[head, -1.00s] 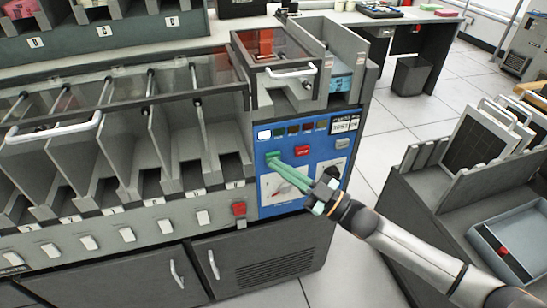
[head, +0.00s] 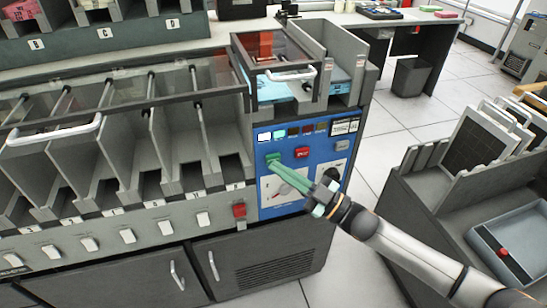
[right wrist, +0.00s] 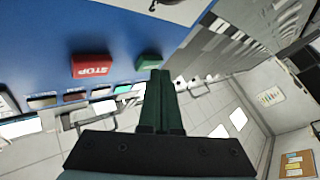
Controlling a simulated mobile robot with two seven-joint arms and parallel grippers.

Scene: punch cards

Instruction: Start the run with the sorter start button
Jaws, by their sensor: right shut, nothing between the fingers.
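The green start button (head: 272,156) sits at the upper left of the sorter's blue control panel (head: 297,208). In the right wrist view the start button (right wrist: 149,61) shows just beyond my fingertips. My right gripper (head: 277,166) is shut and empty, its green fingers pointing at the button. The fingertips also show in the right wrist view (right wrist: 160,73); they are at the button, but I cannot tell whether they touch it. A red STOP button (head: 303,152) is right of it. Two indicator lights, white and cyan (head: 279,133), are lit. My left gripper is not in view.
The sorter's card pockets (head: 135,165) with white switches below run to the left. A red switch (head: 239,210) is left of the panel. A dark cart with a grey tray (head: 478,232) stands at the right. Open floor lies between.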

